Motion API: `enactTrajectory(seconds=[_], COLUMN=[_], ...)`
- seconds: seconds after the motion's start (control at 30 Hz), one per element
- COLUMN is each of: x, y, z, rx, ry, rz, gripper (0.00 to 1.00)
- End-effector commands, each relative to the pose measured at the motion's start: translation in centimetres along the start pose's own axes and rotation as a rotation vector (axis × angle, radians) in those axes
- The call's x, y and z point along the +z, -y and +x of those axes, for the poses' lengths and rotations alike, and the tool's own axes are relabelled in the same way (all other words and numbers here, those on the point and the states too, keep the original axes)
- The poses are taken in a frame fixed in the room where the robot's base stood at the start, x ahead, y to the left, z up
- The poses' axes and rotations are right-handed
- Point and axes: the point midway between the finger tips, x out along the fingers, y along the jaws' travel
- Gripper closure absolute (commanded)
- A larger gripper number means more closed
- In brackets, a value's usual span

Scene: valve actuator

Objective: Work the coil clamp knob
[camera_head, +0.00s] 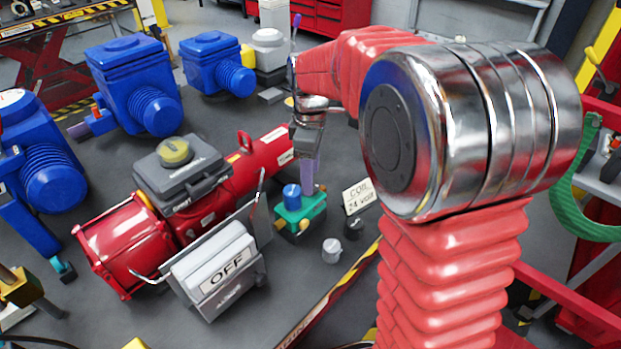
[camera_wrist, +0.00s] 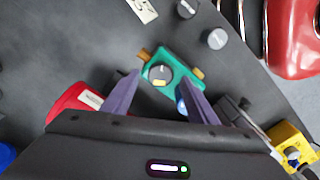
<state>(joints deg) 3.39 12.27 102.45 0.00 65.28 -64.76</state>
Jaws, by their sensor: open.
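A small green valve block (camera_head: 301,214) stands on the grey table, with a blue cylinder (camera_head: 292,196) on it. In the wrist view the green block (camera_wrist: 188,70) carries a round dark knob (camera_wrist: 158,76) with a yellow mark. My gripper (camera_head: 308,187) points down at this block. Its purple fingers are apart in the wrist view (camera_wrist: 160,72), one on each side of the knob. The knob appears between the fingertips, but I cannot tell whether they touch it. A white label reading COIL 24 volt (camera_head: 358,196) lies nearby. Which knob is the coil clamp knob is not marked.
A grey knob (camera_head: 331,250) and a dark knob (camera_head: 353,227) stand close by on the table. A red actuator (camera_head: 125,245) and a grey OFF switch box (camera_head: 215,270) are to the left. Blue actuators (camera_head: 140,85) stand behind. A striped table edge (camera_head: 335,300) runs in front.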

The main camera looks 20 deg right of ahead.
Motion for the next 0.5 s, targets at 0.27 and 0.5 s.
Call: enactTrajectory(seconds=[0.27, 0.5], x=[0.0, 0.0], y=[-0.1, -0.1], z=[-4.8, -9.0], rx=[0.004, 0.004], ry=[-0.002, -0.002], rz=[0.000, 0.000], gripper=[0.47, 0.47])
